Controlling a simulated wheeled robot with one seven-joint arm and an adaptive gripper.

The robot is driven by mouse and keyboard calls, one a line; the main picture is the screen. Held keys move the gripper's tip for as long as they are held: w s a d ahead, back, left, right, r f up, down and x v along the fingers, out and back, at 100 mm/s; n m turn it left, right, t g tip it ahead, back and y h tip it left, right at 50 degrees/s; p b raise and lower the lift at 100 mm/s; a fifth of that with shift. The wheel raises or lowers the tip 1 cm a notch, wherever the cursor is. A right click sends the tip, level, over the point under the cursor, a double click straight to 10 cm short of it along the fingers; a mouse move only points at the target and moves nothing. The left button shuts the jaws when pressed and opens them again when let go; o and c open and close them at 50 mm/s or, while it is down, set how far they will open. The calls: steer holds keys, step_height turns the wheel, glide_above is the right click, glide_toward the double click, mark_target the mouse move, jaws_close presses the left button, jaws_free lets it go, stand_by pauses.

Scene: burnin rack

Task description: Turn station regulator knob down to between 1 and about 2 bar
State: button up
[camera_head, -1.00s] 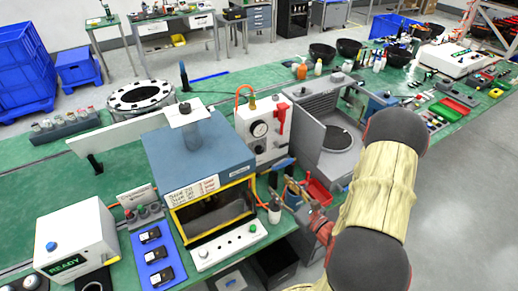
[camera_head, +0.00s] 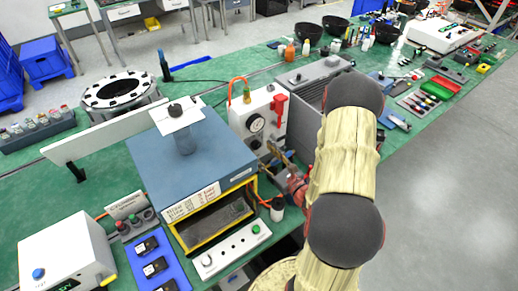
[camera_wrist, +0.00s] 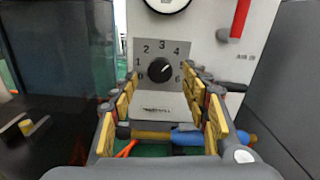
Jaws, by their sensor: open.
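The station regulator knob (camera_wrist: 160,70) is round and black on a grey dial plate (camera_wrist: 146,48) numbered 0 to 6. Its white mark points up and right, roughly toward 4 to 5. In the head view the small knob (camera_head: 256,143) sits below the gauge on the white regulator box (camera_head: 240,112). My gripper (camera_wrist: 164,92) is open and empty, with its yellow-padded fingers left and right of the knob in the picture. The knob appears ahead of the fingertips; contact is not visible. In the head view my gripper (camera_head: 283,165) is at the box's front, partly hidden by my arm.
A gauge (camera_head: 256,123) is above the knob, and a red lever (camera_head: 279,108) is at its upper right. The blue-topped oven (camera_head: 215,145) stands left of the box, and a grey machine (camera_head: 308,82) stands right. A bottle (camera_head: 277,208) stands near the front edge.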

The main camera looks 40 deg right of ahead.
mark_target(257, 147)
steer(key=shift+w, duration=1.55)
steer(key=shift+d, duration=0.1)
steer(key=shift+c, duration=0.6)
steer(key=c, duration=1)
